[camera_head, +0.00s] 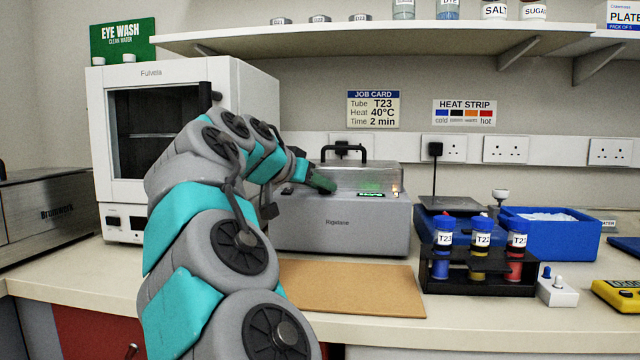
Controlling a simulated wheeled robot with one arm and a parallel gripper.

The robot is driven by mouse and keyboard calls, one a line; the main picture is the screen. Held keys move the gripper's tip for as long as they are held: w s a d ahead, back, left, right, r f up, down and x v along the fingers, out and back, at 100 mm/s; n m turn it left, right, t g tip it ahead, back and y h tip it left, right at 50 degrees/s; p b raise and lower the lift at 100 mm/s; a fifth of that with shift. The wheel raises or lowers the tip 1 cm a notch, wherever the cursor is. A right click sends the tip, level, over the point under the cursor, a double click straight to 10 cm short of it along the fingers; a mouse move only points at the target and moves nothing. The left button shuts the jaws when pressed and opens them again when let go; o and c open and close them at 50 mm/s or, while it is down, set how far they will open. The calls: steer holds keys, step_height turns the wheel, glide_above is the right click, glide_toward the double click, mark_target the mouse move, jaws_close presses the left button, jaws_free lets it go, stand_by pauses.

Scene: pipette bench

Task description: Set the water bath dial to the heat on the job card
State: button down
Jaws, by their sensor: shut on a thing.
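The grey water bath (340,226) stands on the bench, with a clear lid (362,177) and a black handle on top. A small green-lit display (371,195) shows on its front edge; its digits are too small to read. The job card (373,109) on the wall reads Tube T23, Heat 40°C, Time 2 min. My gripper (322,183) is at the left part of the water bath's top front, shut. The dial is hidden behind my gripper and arm, so its setting cannot be seen.
A tan board (350,288) lies clear before the bath. A black rack (478,272) with three labelled tubes, a blue tub (560,238) and a small white switch box (557,290) stand to the right. A white cabinet (255,95) stands left; a shelf (380,38) hangs above.

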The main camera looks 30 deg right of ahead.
steer(key=shift+m+g, duration=0.3)
stand_by(0.5)
steer(key=c, duration=0.9)
jaws_free()
steer(key=shift+o, duration=0.2)
steer(key=v, duration=0.7)
steer(key=shift+a, duration=0.4)
steer(key=shift+s+r+b, duration=0.15)
steer(key=shift+b, duration=0.15)
